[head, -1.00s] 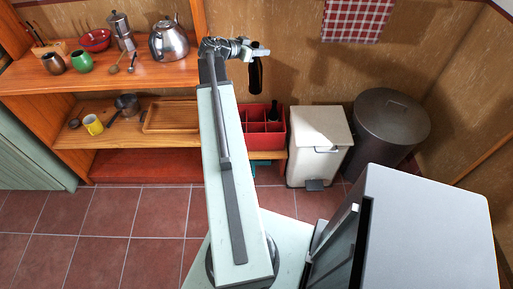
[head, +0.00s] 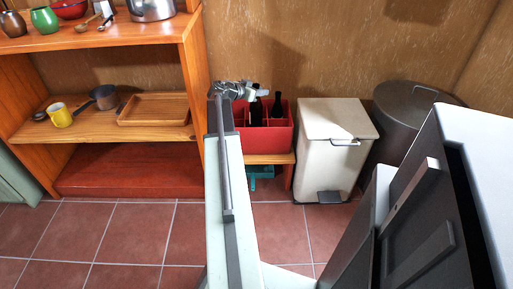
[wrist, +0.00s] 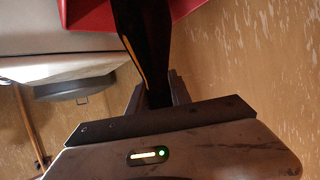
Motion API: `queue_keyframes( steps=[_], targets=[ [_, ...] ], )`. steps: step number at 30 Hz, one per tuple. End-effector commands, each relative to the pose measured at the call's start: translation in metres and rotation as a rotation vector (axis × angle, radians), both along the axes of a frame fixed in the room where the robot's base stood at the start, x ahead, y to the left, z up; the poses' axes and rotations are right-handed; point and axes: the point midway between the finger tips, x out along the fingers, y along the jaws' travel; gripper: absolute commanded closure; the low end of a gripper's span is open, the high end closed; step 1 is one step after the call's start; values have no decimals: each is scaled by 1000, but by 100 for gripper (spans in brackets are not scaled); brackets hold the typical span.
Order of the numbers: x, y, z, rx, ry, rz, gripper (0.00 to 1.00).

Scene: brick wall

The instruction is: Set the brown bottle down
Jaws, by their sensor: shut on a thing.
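My gripper (head: 257,93) is shut on the neck of the dark brown bottle (head: 256,110), above the red divided crate (head: 266,141). The bottle hangs roughly upright, and its lower end appears to be within the crate, hidden by the front wall. I cannot tell whether it touches the crate floor. In the wrist view, the jaws (wrist: 155,97) grip the bottle (wrist: 141,38), whose body runs up between red crate walls (wrist: 92,17). A second dark bottle (head: 277,106) stands in the crate, just right of the held one.
The crate rests on a low wooden shelf beside the taller shelving (head: 150,37). A cream pedal bin (head: 328,151) stands close on its right, with a dark round bin (head: 405,115) beyond. A wooden tray (head: 155,108) lies on the left shelf. The wall is close behind.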

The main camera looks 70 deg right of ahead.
Motion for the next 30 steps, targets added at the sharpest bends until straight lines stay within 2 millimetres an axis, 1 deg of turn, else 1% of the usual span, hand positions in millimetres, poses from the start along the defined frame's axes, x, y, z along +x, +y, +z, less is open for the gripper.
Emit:
queue_keyframes(
  steps=[5,8,12,14,16,20,27,30],
  targets=[
    [0,0,-5,-1,1,0,100],
    [0,0,-21,-1,0,0,100],
    [-1,0,-53,-1,0,0,100],
    [-1,-1,-63,-1,0,0,100],
    [-1,-1,-67,-1,0,0,100],
    [-1,-1,-65,-1,1,-1,100],
    [-1,-1,-103,-1,1,-1,100],
    [-1,-1,-102,-1,1,-1,100]
  ],
)
